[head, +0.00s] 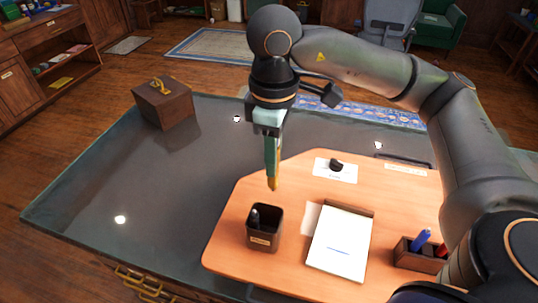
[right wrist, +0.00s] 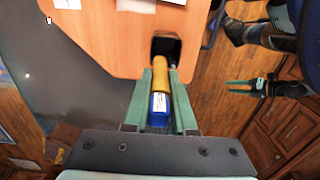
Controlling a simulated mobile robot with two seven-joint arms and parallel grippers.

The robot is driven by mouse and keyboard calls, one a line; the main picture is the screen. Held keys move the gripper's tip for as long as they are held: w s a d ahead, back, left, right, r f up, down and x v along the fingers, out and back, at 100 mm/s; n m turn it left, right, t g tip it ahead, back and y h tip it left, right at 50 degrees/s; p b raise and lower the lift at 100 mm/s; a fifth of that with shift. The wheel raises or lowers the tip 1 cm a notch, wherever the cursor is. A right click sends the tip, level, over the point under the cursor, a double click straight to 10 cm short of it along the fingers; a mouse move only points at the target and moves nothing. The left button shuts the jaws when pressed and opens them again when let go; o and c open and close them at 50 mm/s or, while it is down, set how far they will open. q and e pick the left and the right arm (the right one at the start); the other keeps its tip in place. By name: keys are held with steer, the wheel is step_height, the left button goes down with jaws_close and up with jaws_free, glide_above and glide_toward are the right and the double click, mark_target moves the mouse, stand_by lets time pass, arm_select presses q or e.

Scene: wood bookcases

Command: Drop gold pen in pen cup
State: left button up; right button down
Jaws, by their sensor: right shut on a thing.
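My right gripper (head: 272,172) is shut on the gold pen (head: 273,184), which hangs tip down. In the right wrist view the gold pen (right wrist: 160,72) shows a gold end and a blue part with a white label between the green fingers (right wrist: 158,112). The pen cup (head: 264,240) is a dark square cup with a label, standing on the wooden board below the pen's tip. A dark pen stands in it. The pen is above the cup, apart from it. The cup also shows in the right wrist view (right wrist: 166,44). My left gripper (right wrist: 242,87) shows small there, open and empty.
The wooden board (head: 290,195) lies on a dark desk top (head: 120,180). A notepad (head: 341,245) lies right of the cup. A holder (head: 410,256) with blue and red pens stands further right. A brown box (head: 165,108) stands at the desk's far left.

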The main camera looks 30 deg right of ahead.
mark_target(274, 185)
steer(key=shift+s+f, duration=0.1)
steer(key=shift+f, duration=0.35)
steer(key=shift+f+b, duration=1.35)
steer(key=shift+f, duration=0.6)
step_height(274, 185, down, 5)
steer(key=b, duration=0.5)
steer(key=c, duration=0.7)
jaws_free()
steer(key=shift+o, duration=0.2)
steer(key=shift+r, duration=0.1)
step_height(274, 185, up, 12)
steer(key=shift+r+p, duration=0.15)
steer(key=shift+p, duration=0.9)
